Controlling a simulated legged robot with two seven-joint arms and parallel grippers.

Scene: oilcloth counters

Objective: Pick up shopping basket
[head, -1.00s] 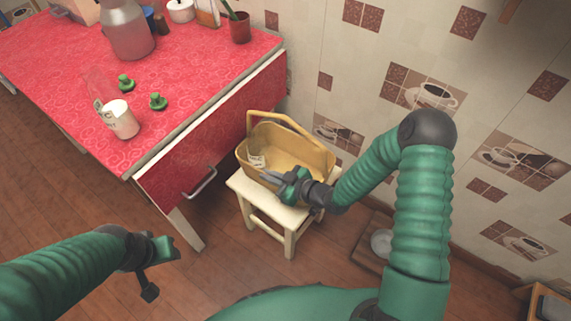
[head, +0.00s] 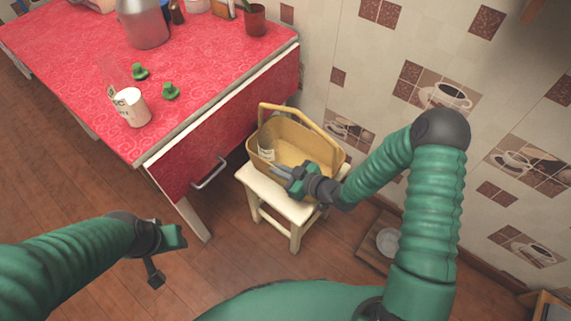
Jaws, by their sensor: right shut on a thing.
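The yellow shopping basket (head: 313,143) stands on a small cream stool (head: 295,209) beside the red counter, its handle raised. Something pale with a label, perhaps a jar, shows inside it at the left. My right gripper (head: 284,174) is at the basket's near side and is shut on its near rim; the arm hides part of that side. My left gripper (head: 163,258) is open and empty at the lower left, over the floor and away from the basket.
The red-topped counter (head: 205,75) holds a white labelled cup (head: 131,107), two small green objects (head: 170,92), a large grey jug (head: 144,25) and a potted plant (head: 255,19). A tiled wall stands close behind the basket. A drawer handle (head: 209,174) juts out.

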